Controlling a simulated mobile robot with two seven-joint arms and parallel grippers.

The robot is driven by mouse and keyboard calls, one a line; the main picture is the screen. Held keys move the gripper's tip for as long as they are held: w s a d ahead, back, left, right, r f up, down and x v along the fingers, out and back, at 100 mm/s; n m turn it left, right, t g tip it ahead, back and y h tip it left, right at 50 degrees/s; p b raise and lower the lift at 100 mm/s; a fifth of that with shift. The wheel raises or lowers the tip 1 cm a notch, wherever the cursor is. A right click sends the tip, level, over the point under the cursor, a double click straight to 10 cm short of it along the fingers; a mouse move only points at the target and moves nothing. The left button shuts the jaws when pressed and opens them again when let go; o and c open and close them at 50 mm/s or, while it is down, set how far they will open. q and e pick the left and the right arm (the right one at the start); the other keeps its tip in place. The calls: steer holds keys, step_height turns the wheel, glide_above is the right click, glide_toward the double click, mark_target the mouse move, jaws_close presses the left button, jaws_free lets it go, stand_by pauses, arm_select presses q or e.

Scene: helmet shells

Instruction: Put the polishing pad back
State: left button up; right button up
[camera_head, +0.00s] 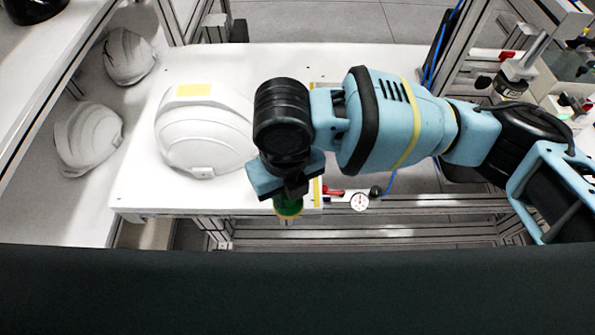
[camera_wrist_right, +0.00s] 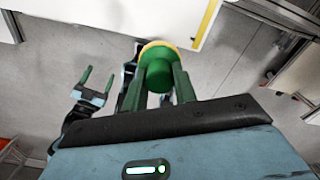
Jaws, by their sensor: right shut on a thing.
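My right gripper (camera_head: 290,200) hangs at the front edge of the white table, shut on the polishing pad (camera_head: 289,210). The pad is a round green piece with a yellowish rim. In the right wrist view, the green fingers of my right gripper (camera_wrist_right: 157,84) stand on both sides of the pad (camera_wrist_right: 158,66). My left gripper (camera_wrist_right: 98,75) shows only in the right wrist view, low over the floor, with its green fingers apart and nothing between them. The pad's underside is mostly hidden.
A white helmet shell (camera_head: 203,135) with a yellow patch stands on the white table (camera_head: 150,197). Two more shells (camera_head: 90,137) (camera_head: 129,56) lie to the left. A gauge (camera_head: 359,202) and red-handled valve sit at the front edge. Metal posts and equipment stand at right.

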steer(key=shift+w+d+f, duration=0.1)
steer(key=shift+w+d, duration=0.15)
steer(key=shift+w, duration=0.6)
steer(key=shift+w+d+f, duration=0.1)
steer(key=shift+w+d, duration=0.1)
steer(key=shift+w, duration=0.7)
steer(key=shift+w+d+f, duration=0.1)
steer(key=shift+w+d, duration=0.15)
steer(key=shift+w, duration=0.6)
steer(key=shift+w+d+f, duration=0.1)
steer(key=shift+w+f, duration=0.1)
steer(key=shift+f, duration=0.45)
steer(key=shift+w+d+f, duration=0.1)
steer(key=shift+w+f, duration=0.1)
steer(key=shift+f, duration=0.4)
steer(key=shift+a+f, duration=0.1)
steer(key=shift+f, duration=0.35)
steer(key=shift+f, duration=0.25)
steer(key=o, duration=1)
steer(key=shift+c, duration=0.2)
steer(key=shift+r, duration=0.1)
step_height(320, 180, up, 12)
steer(key=shift+r+p, duration=0.15)
steer(key=shift+p, duration=0.15)
